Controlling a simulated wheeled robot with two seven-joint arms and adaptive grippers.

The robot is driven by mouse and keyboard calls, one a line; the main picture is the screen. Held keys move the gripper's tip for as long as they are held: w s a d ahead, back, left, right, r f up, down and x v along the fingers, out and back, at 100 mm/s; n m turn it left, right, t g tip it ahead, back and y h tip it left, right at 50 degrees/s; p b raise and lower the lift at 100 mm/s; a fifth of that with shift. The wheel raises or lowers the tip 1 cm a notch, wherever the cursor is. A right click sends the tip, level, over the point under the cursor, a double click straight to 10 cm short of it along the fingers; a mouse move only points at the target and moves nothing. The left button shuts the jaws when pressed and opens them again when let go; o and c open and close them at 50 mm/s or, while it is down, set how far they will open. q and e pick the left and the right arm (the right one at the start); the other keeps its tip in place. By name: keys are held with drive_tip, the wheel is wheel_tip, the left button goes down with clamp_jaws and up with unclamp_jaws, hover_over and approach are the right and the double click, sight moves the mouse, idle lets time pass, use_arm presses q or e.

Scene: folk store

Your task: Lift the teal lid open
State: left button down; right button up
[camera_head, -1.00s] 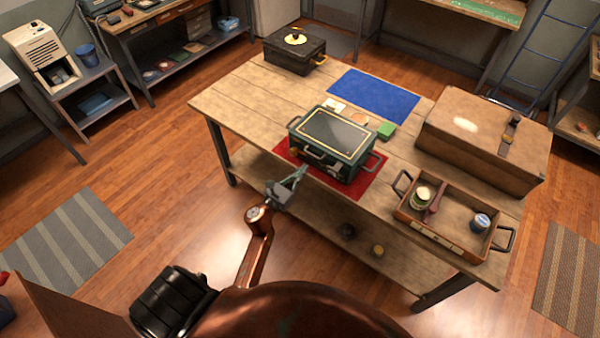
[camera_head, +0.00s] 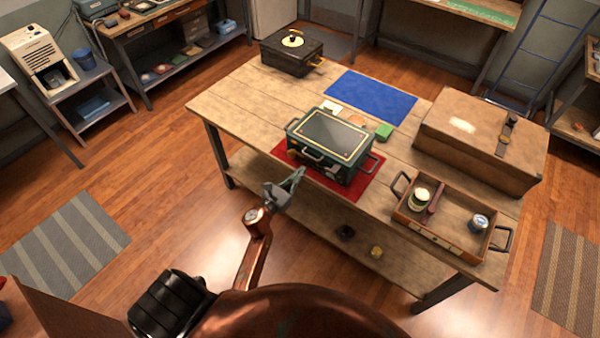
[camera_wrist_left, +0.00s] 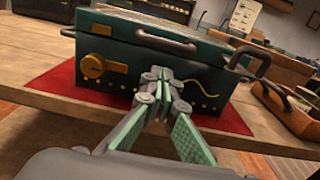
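The teal lid (camera_head: 333,138) lies closed on a dark teal case (camera_head: 338,168). It has a dark top panel with a pale gold border. In the left wrist view the lid's front edge (camera_wrist_left: 115,22) is close ahead, with a grey front handle (camera_wrist_left: 166,41) and brass fittings on the case front. My left gripper (camera_head: 298,174) is in front of the case, off the table's front edge. In the left wrist view its fingertips (camera_wrist_left: 156,84) are close together below the handle, with nothing seen between them. My right gripper is not in view.
The case stands on a red mat (camera_head: 368,188). An open tray (camera_head: 418,229) with cans and a large brown case (camera_head: 470,140) stand to its right. A blue mat (camera_head: 370,97) and a black box (camera_head: 290,57) lie behind.

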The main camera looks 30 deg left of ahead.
use_arm(q)
drive_tip(key=shift+w, duration=0.2)
idle(0.4)
drive_tip(key=shift+w+b, duration=0.35)
drive_tip(key=shift+w, duration=0.1)
drive_tip(key=shift+w, duration=0.35)
drive_tip(key=shift+w+d+b, duration=0.15)
drive_tip(key=shift+w+b, duration=0.5)
drive_tip(key=shift+w, duration=0.45)
drive_tip(key=shift+w, duration=0.35)
drive_tip(key=shift+w+d+b, duration=0.15)
drive_tip(key=shift+w+b, duration=0.55)
drive_tip(key=shift+w, duration=0.35)
